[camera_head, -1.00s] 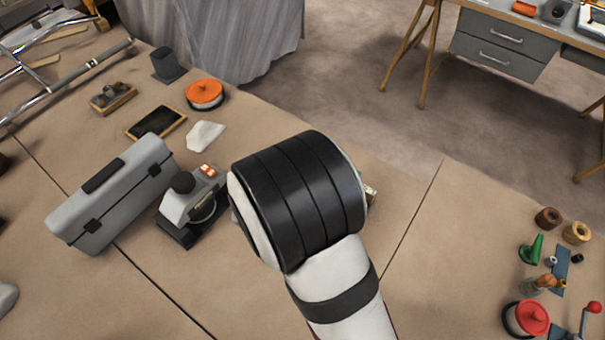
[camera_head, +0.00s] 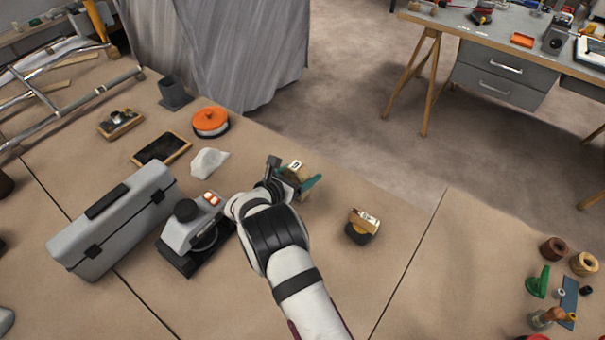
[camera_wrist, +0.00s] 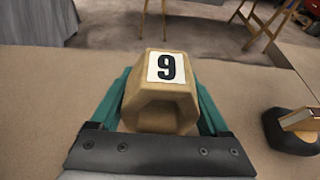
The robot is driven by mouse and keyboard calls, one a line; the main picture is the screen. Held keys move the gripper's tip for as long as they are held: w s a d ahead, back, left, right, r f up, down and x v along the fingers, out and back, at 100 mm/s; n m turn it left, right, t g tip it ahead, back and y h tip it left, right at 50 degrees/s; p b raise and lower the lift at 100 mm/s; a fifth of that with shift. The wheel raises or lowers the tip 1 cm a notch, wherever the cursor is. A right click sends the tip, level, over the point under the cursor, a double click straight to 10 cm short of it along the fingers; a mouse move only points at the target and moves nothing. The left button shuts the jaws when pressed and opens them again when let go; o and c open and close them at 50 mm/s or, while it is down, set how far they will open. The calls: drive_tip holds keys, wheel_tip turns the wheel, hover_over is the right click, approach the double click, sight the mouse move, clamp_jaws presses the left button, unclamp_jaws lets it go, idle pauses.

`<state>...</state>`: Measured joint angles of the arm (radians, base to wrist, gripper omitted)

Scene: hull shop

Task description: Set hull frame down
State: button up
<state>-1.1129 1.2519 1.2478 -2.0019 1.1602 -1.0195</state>
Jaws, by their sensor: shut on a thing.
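The hull frame (camera_wrist: 161,98) is a tan, faceted wooden piece with a white label marked 9. My gripper (camera_wrist: 162,112) has green fingers on both sides of it and is shut on it. In the head view the hull frame (camera_head: 297,176) sits at the end of my arm, over the tan bench near its far edge. Its lower side is hidden by the gripper, so I cannot tell whether it touches the bench.
A black round base with a wooden piece on it (camera_head: 362,226) stands to the right; it also shows in the wrist view (camera_wrist: 292,130). A grey sander-like tool (camera_head: 194,229) and grey toolbox (camera_head: 118,222) stand left. A white lump (camera_head: 209,163) lies nearby. Bench is clear around the frame.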

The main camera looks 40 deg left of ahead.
drive_tip(key=shift+f, duration=0.25)
drive_tip(key=shift+f, duration=0.1)
drive_tip(key=o, duration=1.3)
drive_tip(key=v, duration=1.2)
drive_tip(key=shift+r, duration=0.2)
